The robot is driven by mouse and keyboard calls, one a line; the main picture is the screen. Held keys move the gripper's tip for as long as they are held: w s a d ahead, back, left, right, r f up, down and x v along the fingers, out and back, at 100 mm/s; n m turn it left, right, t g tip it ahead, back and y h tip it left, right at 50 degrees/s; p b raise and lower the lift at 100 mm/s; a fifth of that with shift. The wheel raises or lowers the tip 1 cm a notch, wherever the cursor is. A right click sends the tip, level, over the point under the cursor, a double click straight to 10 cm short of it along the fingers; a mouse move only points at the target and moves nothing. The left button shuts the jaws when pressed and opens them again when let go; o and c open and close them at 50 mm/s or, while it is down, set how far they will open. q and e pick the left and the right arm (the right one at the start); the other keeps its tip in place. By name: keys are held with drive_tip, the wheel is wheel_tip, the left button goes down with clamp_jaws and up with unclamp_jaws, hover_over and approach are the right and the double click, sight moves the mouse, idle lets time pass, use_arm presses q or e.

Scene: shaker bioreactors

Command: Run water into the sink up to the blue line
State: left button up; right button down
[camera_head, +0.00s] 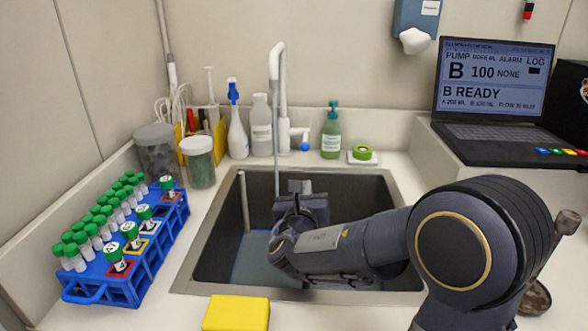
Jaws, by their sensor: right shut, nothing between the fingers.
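The sink (213,236) is a dark basin set in the pale counter. A bluish surface (252,262) shows low in it, probably water. I cannot make out a separate blue line; my right arm hides much of the basin. The white faucet (282,108) stands behind the sink, with a thin greyish stream (276,150) under its spout. Its side lever (304,146) has a blue tip. My right gripper (300,187) is shut and empty over the sink, in front of and below the lever, apart from it. My left gripper is not in view.
A thin upright pipe (244,205) stands in the sink. A blue rack (140,270) of green-capped tubes is at left, a yellow sponge (236,313) in front. Bottles (261,125) and a green soap pump (331,138) line the back. A laptop (490,90) is at right.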

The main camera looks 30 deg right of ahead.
sight(305, 139)
drive_tip(key=w+d+r, duration=0.3)
drive_tip(key=w+d, duration=0.1)
drive_tip(key=w, duration=0.3)
drive_tip(key=shift+r+p, duration=0.3)
drive_tip(key=shift+p, duration=0.05)
drive_tip(key=shift+s, duration=0.1)
drive_tip(key=shift+d, duration=0.1)
